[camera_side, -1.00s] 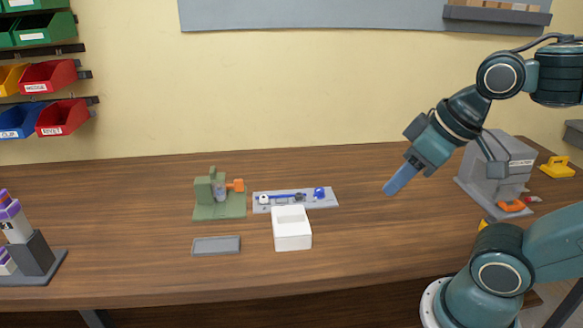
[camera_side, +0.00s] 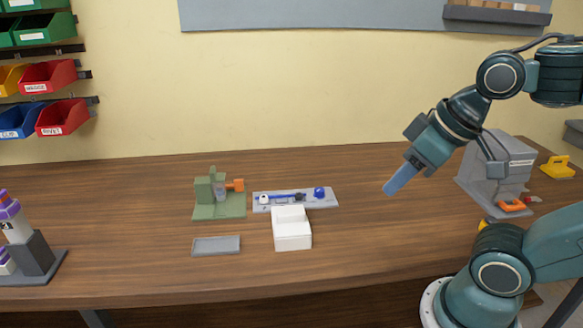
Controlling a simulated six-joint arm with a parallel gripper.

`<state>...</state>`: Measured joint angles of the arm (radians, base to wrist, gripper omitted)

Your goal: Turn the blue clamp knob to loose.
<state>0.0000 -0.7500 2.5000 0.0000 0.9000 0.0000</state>
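The blue clamp knob (camera_side: 319,192) is a small blue shape at the right end of a grey fixture plate (camera_side: 328,202) on the table. A blue rod (camera_side: 285,196) lies along the plate, with a white piece (camera_side: 264,200) at its left end and a dark piece (camera_side: 299,197) nearer the knob. The knob's turn position is too small to tell. My gripper (camera_side: 388,190) hangs in the air to the right of the plate, pointing down and left, apart from everything. Its fingers appear as one blue-grey shape, so its opening cannot be judged.
A white box (camera_side: 293,238) stands just in front of the plate. A green fixture with an orange part (camera_side: 218,208) stands to its left, and a flat grey tray (camera_side: 216,246) lies in front of that. A grey machine (camera_side: 497,170) stands at right. The table's front middle is clear.

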